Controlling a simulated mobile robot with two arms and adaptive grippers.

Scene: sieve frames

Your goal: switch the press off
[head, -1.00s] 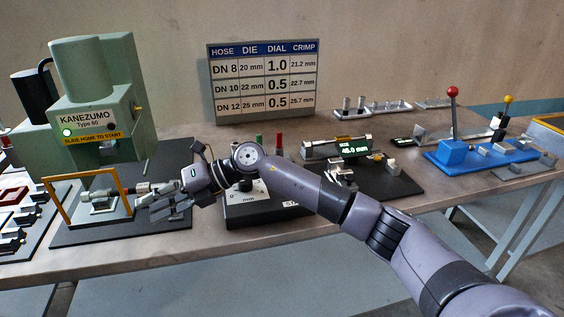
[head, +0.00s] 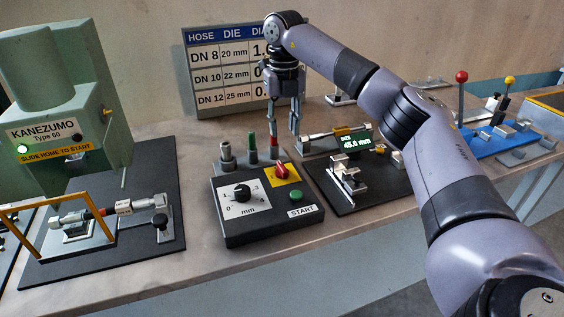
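The green press (head: 60,120), labelled KANEZUMO Type 60, stands at the left with a lit green lamp (head: 22,149) on its front. The black control box (head: 250,235) sits on the bench in front of the middle. It carries a red rotary switch (head: 281,172) on a yellow plate, a black dial knob (head: 242,193) and a green START button (head: 296,196). My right gripper (head: 284,134) points down behind and above the box, near the red-topped peg. Its fingers are apart with nothing seen between them. My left gripper is out of view.
Pegs with grey, green (head: 252,147) and red (head: 274,148) tops stand behind the box. A gauge (head: 356,142) reading 45.0 mm stands to its right. A die chart (head: 217,75) stands behind.

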